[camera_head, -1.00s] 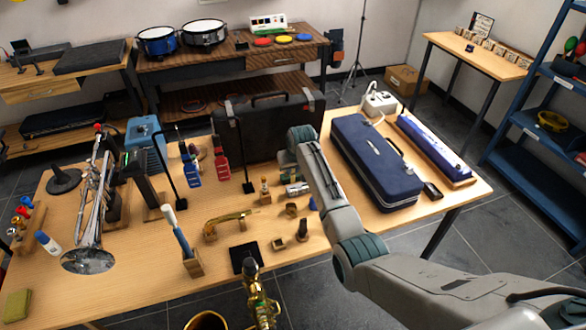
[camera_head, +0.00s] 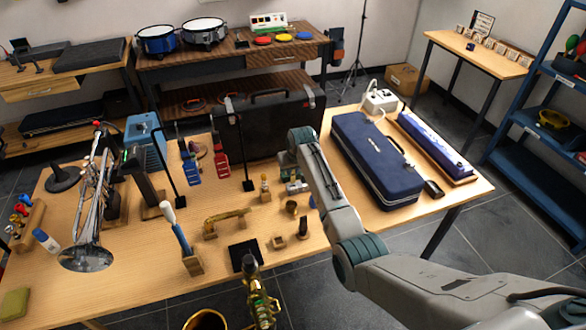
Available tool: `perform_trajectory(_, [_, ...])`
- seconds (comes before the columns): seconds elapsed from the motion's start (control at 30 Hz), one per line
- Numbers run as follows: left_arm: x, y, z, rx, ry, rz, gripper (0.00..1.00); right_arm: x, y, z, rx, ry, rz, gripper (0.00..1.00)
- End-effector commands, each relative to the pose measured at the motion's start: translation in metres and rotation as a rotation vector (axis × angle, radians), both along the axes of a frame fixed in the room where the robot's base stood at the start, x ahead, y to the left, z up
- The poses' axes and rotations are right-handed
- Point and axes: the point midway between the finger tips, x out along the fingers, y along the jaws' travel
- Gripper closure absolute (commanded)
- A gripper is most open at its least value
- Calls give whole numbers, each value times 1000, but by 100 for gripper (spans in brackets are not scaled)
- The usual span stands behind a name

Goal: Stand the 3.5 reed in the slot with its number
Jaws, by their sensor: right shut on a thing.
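My right gripper (camera_head: 297,187) is partly hidden under the wrist of my right arm, low over the middle of the front table (camera_head: 130,270). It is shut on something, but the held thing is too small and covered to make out. I cannot pick out the 3.5 reed for certain. Several small blocks (camera_head: 499,50) stand in a row on the far right table beside a small sign. Their markings are too small to read, and I cannot tell whether they are the numbered slots. My left gripper is not in view.
A small bottle (camera_head: 265,187), dark mouthpiece-like piece (camera_head: 291,207) and small wooden block (camera_head: 278,243) stand close to the gripper's left and front. A blue case (camera_head: 372,160) lies to its right, a black case (camera_head: 270,128) behind. A saxophone (camera_head: 262,305) stands in front.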

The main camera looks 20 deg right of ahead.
Motion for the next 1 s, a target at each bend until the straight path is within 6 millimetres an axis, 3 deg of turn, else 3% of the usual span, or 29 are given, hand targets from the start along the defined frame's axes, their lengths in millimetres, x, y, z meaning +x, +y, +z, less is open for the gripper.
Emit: perform_trajectory(1.0, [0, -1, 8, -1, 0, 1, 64, 0, 0, -1, 0, 1, 0, 100])
